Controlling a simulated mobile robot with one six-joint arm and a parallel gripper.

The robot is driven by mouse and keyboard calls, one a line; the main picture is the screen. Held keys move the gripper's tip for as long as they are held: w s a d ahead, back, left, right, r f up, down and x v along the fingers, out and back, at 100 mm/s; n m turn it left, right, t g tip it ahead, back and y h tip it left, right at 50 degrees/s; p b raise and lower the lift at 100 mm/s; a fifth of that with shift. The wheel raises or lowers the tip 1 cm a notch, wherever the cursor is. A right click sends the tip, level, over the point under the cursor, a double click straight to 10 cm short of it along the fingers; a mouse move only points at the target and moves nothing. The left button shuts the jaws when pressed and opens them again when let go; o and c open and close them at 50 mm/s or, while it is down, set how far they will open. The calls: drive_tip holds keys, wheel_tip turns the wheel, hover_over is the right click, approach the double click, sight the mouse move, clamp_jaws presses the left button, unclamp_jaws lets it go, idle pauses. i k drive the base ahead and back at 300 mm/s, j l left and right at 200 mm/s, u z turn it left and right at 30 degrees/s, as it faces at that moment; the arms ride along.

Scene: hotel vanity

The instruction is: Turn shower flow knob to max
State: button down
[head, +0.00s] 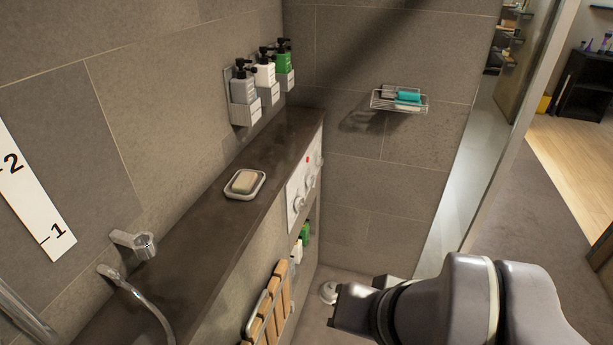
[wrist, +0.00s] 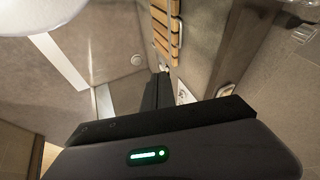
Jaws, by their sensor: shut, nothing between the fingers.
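A white control panel (head: 301,193) with several pale round knobs and a small red mark is set in the side face of the dark ledge, in the head view. One knob (head: 299,203) sits low on the panel; I cannot tell which knob is the flow knob or how it is set. In the wrist view, a pale panel part (wrist: 184,92) shows just right of the fingers. My gripper (wrist: 160,78) is shut and empty, its dark fingers together. In the head view my arm is at the lower right, apart from the panel.
A soap dish (head: 245,184) with soap sits on the dark ledge (head: 205,225). A folded wooden-slat seat (head: 270,312) is on the wall below. Wall dispensers (head: 265,78) and a wire rack (head: 400,99) are farther back. The shower floor beside the panel has room.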

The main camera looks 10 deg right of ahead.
sight(299, 202)
drive_tip(key=i+l+u, duration=0.3)
drive_tip(key=u, duration=0.15)
drive_tip(key=i+l+u, duration=0.45)
